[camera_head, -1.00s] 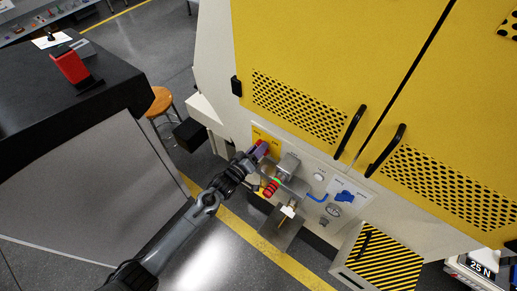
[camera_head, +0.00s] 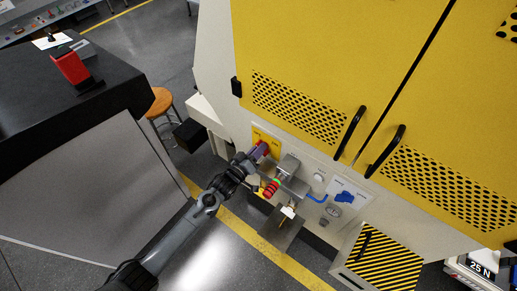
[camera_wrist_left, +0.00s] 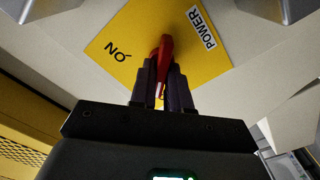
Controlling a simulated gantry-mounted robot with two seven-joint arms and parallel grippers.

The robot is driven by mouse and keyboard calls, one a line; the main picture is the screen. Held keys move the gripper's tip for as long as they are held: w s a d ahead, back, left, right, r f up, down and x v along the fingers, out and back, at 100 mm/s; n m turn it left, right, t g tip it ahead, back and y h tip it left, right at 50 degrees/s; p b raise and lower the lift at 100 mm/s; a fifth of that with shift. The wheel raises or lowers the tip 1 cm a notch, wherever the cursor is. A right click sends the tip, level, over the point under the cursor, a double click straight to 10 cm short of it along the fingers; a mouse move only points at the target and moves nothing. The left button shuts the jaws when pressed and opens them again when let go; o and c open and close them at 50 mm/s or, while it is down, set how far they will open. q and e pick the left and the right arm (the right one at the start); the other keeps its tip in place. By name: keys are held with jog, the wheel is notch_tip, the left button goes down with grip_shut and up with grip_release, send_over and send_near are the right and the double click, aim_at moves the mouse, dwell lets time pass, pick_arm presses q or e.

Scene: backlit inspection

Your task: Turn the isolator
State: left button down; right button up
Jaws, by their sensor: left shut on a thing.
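The isolator is a red handle (camera_wrist_left: 167,48) on a yellow plate (camera_wrist_left: 115,40) marked with "POWER" and with lettering that shows upside down. In the head view the yellow plate (camera_head: 267,138) is on the pale front panel of the machine, below the perforated yellow door. My left gripper (camera_head: 259,152) reaches it from the lower left. In the left wrist view my left gripper (camera_wrist_left: 163,75) is shut on the red handle, with a dark finger on each side of it. The fingers hide part of the handle. My right gripper is not in view.
Red and green parts (camera_head: 270,188) stick out just below the gripper. A black-topped bench (camera_head: 60,115) stands at the left, and a striped box (camera_head: 383,258) at the lower right.

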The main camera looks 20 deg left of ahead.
pick_arm(q)
jog(key=m, duration=0.3)
jog(key=shift+d+r+m+p, duration=0.1)
jog(key=shift+r+m+p, duration=0.05)
jog(key=shift+m+p, duration=0.25)
jog(key=m, duration=0.4)
jog(key=shift+s+d+m, duration=0.1)
jog(key=shift+d+m, duration=0.1)
jog(key=shift+m, duration=0.1)
jog(key=m, duration=0.4)
jog(key=shift+d+m, duration=0.1)
jog(key=shift+m, duration=0.2)
jog(key=shift+d+m+p, duration=0.15)
jog(key=shift+m+p, duration=0.15)
jog(key=shift+m, duration=1.8)
jog(key=c, duration=1.2)
grip_release()
jog(key=shift+s, duration=0.15)
jog(key=p+v, duration=0.1)
jog(key=v, duration=0.9)
jog(key=shift+s, duration=0.3)
